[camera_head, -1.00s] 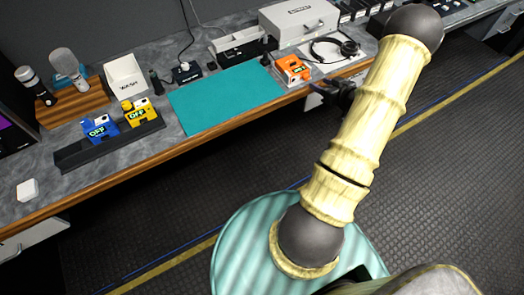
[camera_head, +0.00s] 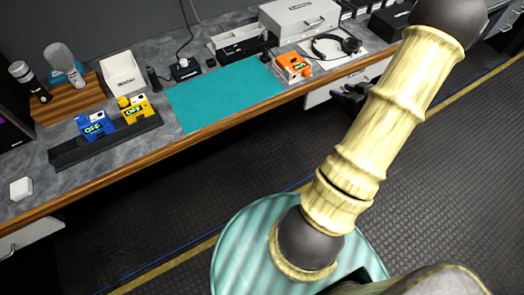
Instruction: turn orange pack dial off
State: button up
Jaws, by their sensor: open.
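The orange pack (camera_head: 293,67) stands on the counter just right of the teal mat, near the front edge. Its dial is too small for its setting to be read. My gripper (camera_head: 345,97) is dark and partly hidden behind my arm. It is in front of the counter edge, to the right of and nearer than the orange pack, apart from it. I see nothing held in it.
The teal mat (camera_head: 225,95) is bare. A blue pack (camera_head: 95,125) and a yellow pack (camera_head: 135,107), both marked OFF, sit in a black rack (camera_head: 75,155). Headphones (camera_head: 335,45) lie on a white sheet right of the orange pack. A grey case (camera_head: 300,18) stands behind.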

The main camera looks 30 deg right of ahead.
jog(key=w+a+f+g+h+b, duration=0.3)
jog(key=w+a+f+g+b, duration=0.1)
jog(key=w+a+f+b, duration=0.55)
jog(key=s+a+f+g+b, duration=0.2)
jog(key=s+a+f+b, duration=0.1)
jog(key=a, duration=0.6)
jog(key=s+a+f+g+y+b, duration=0.1)
jog(key=s+a+f+g+b, duration=0.1)
jog(key=s+a+b, duration=0.3)
jog(key=a+f+b, duration=0.1)
jog(key=a+b, duration=0.2)
jog(key=a, duration=0.1)
jog(key=shift+f+m+b, duration=0.3)
jog(key=shift+f+m, duration=0.1)
jog(key=shift+s+a, duration=0.1)
jog(key=shift+s, duration=0.05)
